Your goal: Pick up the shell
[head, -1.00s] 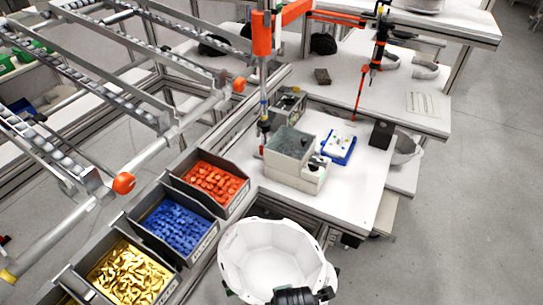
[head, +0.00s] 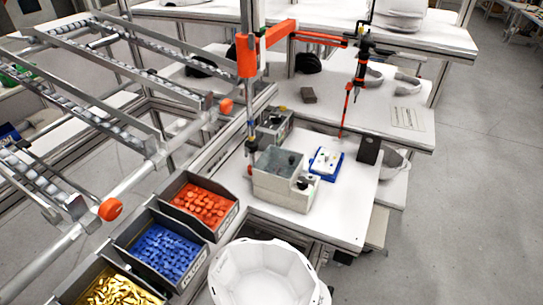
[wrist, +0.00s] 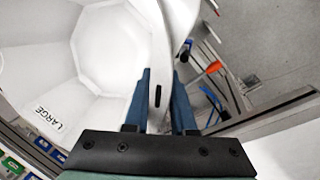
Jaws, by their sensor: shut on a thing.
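The white shell (head: 262,274) is at the bottom centre of the head view, hollow side up, partly cut off by the lower edge. In the wrist view the shell (wrist: 108,48) fills the upper left, with a label reading "LARGE" on its inside. My gripper (wrist: 160,95) is shut on the shell's wall, with one blue finger on each side of the rim. The gripper is out of sight in the head view.
Bins of red pieces (head: 204,203), blue pieces (head: 163,250) and yellow pieces (head: 122,292) stand left of the shell. Beyond it is a white worktable (head: 330,228) with a grey box (head: 279,180) and a blue tray (head: 326,163). Open floor lies at right.

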